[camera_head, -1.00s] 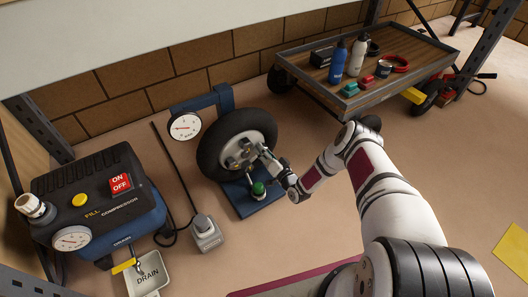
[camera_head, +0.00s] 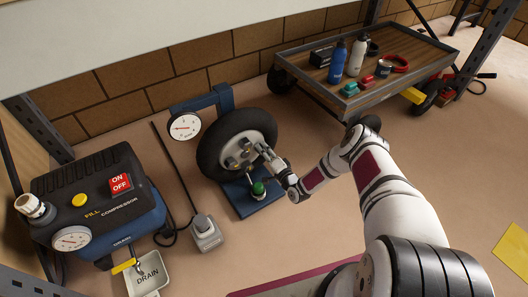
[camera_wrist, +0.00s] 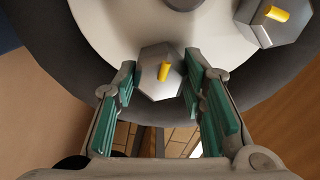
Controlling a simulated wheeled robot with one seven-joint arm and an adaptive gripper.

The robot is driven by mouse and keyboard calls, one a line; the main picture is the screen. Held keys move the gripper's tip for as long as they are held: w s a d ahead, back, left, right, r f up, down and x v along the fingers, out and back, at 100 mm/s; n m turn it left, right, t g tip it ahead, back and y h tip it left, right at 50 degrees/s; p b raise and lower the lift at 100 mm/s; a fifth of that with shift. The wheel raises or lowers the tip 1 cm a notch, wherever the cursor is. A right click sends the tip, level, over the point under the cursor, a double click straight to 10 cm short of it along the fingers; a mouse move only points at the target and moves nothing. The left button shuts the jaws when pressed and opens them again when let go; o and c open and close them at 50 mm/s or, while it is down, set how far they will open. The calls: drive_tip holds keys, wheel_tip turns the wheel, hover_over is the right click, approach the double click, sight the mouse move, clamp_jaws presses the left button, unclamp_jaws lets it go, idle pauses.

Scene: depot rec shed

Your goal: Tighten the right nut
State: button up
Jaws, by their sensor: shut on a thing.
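The wheel (camera_head: 208,158) has a black tyre and a pale hub and stands on a blue stand (camera_head: 250,203). Its hub carries grey hex nuts with yellow marks. In the wrist view, my gripper (camera_wrist: 160,84) has its teal pads on either side of one nut (camera_wrist: 154,62), shut on it. The yellow mark of this nut stands nearly upright in the picture. Another nut (camera_wrist: 278,20) is at the upper right of the wrist view. In the head view, my gripper (camera_head: 264,150) is at the right side of the hub and hides the held nut.
A dial gauge (camera_head: 185,127) is on the stand beside the wheel. A green-topped part (camera_head: 258,188) is on the base below my gripper. A compressor (camera_head: 100,200) stands at left, and a cart (camera_head: 335,88) with bottles is behind right.

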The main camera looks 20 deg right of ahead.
idle(0.3)
drive_tip(key=o, duration=1.2)
drive_tip(key=shift+c, duration=0.2)
drive_tip(key=v, duration=1.2)
